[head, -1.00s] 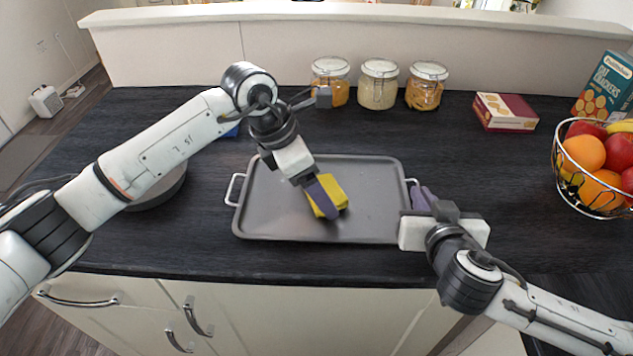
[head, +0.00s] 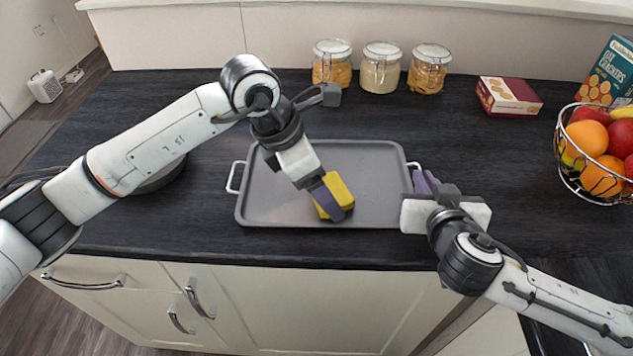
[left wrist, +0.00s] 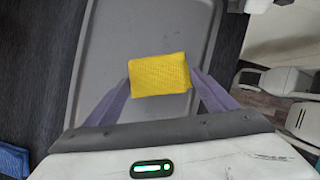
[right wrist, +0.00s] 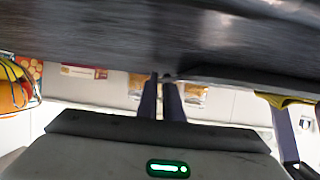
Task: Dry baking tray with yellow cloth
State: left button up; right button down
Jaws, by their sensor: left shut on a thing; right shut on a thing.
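The grey baking tray (head: 372,172) lies flat on the dark worktop, with a light handle at each short end. The folded yellow cloth (head: 341,193) is on the tray near its front middle. My left gripper (head: 332,196) is shut on the cloth; the left wrist view shows the cloth (left wrist: 159,74) between both fingers. My right gripper (head: 424,183) is at the tray's right end, its fingers close together on the right handle, which they mostly hide. In the right wrist view its fingertips (right wrist: 165,78) meet near the tray's edge.
Three glass jars (head: 382,68) stand at the back against the low wall. A dark red box (head: 508,96), a crackers box (head: 606,76) and a wire fruit basket (head: 597,160) are at the right. A round dark pan (head: 162,178) sits left, partly behind my left arm. A blue cloth (left wrist: 14,160) shows in the left wrist view.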

aim_at(356, 172)
pick_arm(q)
jog(key=shift+w+d+f, duration=0.1)
jog(key=shift+w+d, duration=0.25)
jog(key=shift+d, duration=0.6)
jog(key=shift+w+d+r, duration=0.1)
jog(key=shift+w+d, duration=0.2)
jog(key=shift+d, duration=0.6)
jog(key=shift+w+d+f, duration=0.1)
jog(key=shift+w+d, duration=0.25)
jog(key=shift+d, duration=0.6)
jog(key=shift+w+f, duration=0.15)
jog(key=shift+w, duration=2.25)
jog(key=shift+w+a, duration=0.45)
jog(key=shift+a, duration=0.75)
jog(key=shift+w+a, duration=0.5)
jog(key=shift+a, duration=0.65)
jog(key=shift+w+a, duration=0.45)
jog(key=shift+a, duration=0.75)
jog(key=shift+s+a+r, duration=0.1)
jog(key=shift+s+a, duration=0.35)
jog(key=shift+a, duration=0.5)
jog(key=shift+s+a+r, duration=0.15)
jog(key=shift+s+a, duration=0.25)
jog(key=shift+a, duration=0.5)
jog(key=shift+s+a+r, duration=0.1)
jog(key=shift+s+a, duration=0.35)
jog(key=shift+a, duration=0.5)
jog(key=shift+s+f, duration=0.1)
jog(key=shift+s, duration=2.4)
